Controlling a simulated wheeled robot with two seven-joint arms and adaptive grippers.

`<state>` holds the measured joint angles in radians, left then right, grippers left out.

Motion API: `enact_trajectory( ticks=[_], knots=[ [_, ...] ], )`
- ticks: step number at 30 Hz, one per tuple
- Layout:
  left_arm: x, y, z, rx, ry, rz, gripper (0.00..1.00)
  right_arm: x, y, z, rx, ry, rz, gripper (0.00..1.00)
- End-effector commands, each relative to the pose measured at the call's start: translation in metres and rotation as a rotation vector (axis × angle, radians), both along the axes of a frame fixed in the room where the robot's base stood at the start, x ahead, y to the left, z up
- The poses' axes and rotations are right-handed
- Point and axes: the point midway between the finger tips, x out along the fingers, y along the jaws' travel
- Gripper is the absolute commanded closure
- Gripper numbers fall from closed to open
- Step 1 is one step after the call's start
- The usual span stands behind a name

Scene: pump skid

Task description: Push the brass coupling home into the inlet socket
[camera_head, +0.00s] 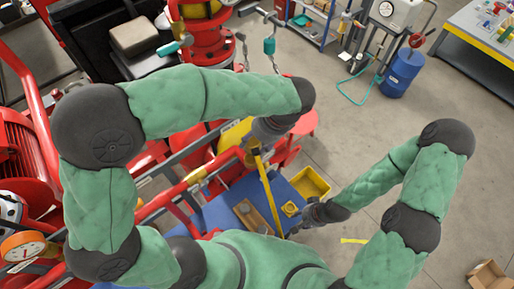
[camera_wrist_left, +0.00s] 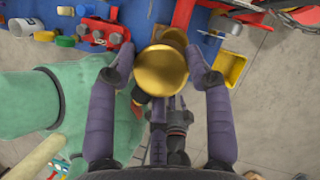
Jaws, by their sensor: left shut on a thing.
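The brass coupling (camera_wrist_left: 161,70) shows in the left wrist view as a round, shiny gold face between two dark fingers. My left gripper (camera_wrist_left: 162,78) is shut on it, one finger on each side. In the head view my left gripper (camera_head: 254,150) hangs below its wrist near the red frame, and the coupling is too small there to make out clearly. A second brass-coloured round part (camera_wrist_left: 176,37) shows just behind the coupling; I cannot tell whether it is the inlet socket or whether the two touch. My right gripper (camera_head: 300,226) is low by the blue bench, its fingers unclear.
A yellow bin (camera_head: 311,183) and a wooden block (camera_head: 252,215) sit on the blue bench top (camera_head: 218,214). Red pipework and rails (camera_head: 196,176) crowd the left. A blue drum (camera_head: 402,73) stands at the back right. The grey floor on the right is mostly clear.

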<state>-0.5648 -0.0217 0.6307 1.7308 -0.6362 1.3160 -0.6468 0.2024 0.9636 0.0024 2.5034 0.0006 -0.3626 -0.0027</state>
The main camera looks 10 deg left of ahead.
Motion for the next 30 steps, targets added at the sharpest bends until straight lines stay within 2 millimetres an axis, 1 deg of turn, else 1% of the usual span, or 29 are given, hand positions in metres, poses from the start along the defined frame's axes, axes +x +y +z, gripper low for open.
enact_trajectory(
  ticks=[1,4,11,17,30],
  knots=[
    [0.002,0.002,0.007,0.001,0.000,-0.001,0.88,0.000,0.000,0.006,0.000,0.000,0.000,0.60],
    [0.005,0.003,0.010,0.003,0.001,-0.006,0.88,0.000,0.000,0.009,0.000,0.000,0.000,0.60],
    [0.006,0.004,0.004,0.004,0.000,-0.008,0.88,0.000,0.000,0.003,0.000,0.000,0.000,0.60],
    [0.005,0.004,-0.009,0.004,0.000,-0.008,0.88,0.000,0.000,-0.008,0.000,0.000,0.000,0.60],
    [0.005,0.003,-0.047,0.004,0.000,-0.008,0.88,0.000,0.000,-0.039,0.000,0.000,0.000,0.60]
  ],
)
